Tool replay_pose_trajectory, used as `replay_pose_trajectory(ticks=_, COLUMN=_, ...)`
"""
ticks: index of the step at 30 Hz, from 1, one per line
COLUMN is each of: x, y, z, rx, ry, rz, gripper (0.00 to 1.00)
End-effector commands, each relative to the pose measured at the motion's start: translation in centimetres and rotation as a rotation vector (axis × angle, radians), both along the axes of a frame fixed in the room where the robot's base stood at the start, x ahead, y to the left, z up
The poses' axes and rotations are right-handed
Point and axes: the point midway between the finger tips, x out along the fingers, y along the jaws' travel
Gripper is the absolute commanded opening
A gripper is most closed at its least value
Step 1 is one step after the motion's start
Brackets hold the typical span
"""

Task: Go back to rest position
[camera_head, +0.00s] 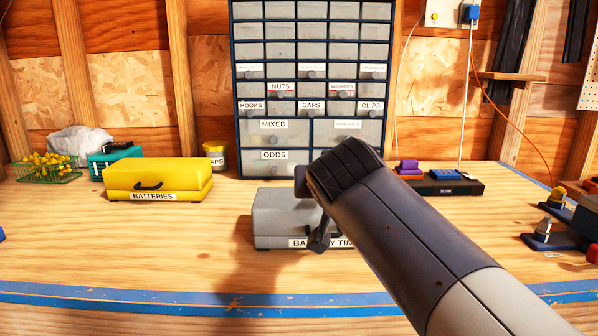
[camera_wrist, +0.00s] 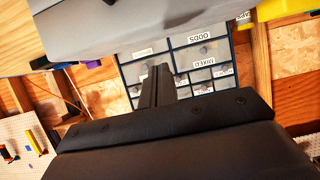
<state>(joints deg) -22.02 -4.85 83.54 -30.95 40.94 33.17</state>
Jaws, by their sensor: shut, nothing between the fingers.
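My gripper (camera_head: 318,240) is in front of the grey battery tin (camera_head: 275,215), whose label it partly covers. In the wrist view the fingers (camera_wrist: 158,85) are together with nothing between them. The grey tin fills the top of that view (camera_wrist: 120,22). I cannot tell whether the fingers touch the tin. My arm hides the tin's right part. The tin's lid looks closed.
A yellow batteries box (camera_head: 160,180) stands on the bench at left. A drawer cabinet (camera_head: 315,60) is behind the tin. A black charger tray (camera_head: 450,186) is at right, with dark hardware (camera_head: 545,230) nearer the right edge.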

Motion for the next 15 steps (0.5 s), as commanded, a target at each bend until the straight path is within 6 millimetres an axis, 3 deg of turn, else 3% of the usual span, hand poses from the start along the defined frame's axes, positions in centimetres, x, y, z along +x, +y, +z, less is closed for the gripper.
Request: replay_pose_trajectory(ticks=15, x=1.4, y=0.0, z=1.9, rx=-0.001, ry=0.122, rz=-0.002, gripper=0.00)
